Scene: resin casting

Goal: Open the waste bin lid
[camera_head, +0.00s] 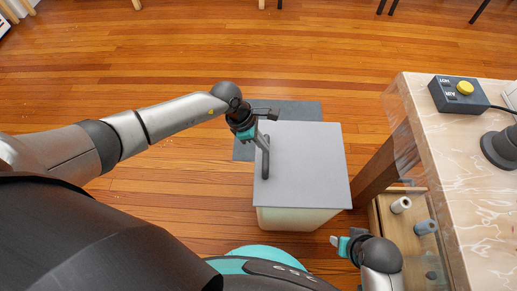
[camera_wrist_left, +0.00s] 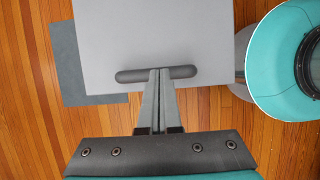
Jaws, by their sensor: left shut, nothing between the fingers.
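The waste bin (camera_head: 298,218) is a cream box standing on the floor, with a flat grey lid (camera_head: 310,165) lying closed on top. A dark bar handle (camera_head: 266,164) sits near the lid's left edge. In the left wrist view the handle (camera_wrist_left: 187,72) crosses the lid (camera_wrist_left: 200,40) near its edge. My left gripper (camera_head: 263,142) is shut and empty, its fingertips at the handle. In the left wrist view the closed fingers (camera_wrist_left: 158,74) overlap the handle's middle; I cannot tell if they touch it. My right gripper (camera_head: 339,243) is right of the bin's front; its jaw state is unclear.
A pale-topped workbench (camera_head: 450,150) stands to the right, with a yellow-button control box (camera_head: 456,94) on it. A wooden drawer (camera_head: 405,240) holding small cylinders is below. A dark grey mat (camera_head: 290,110) lies behind the bin. The floor to the left is clear.

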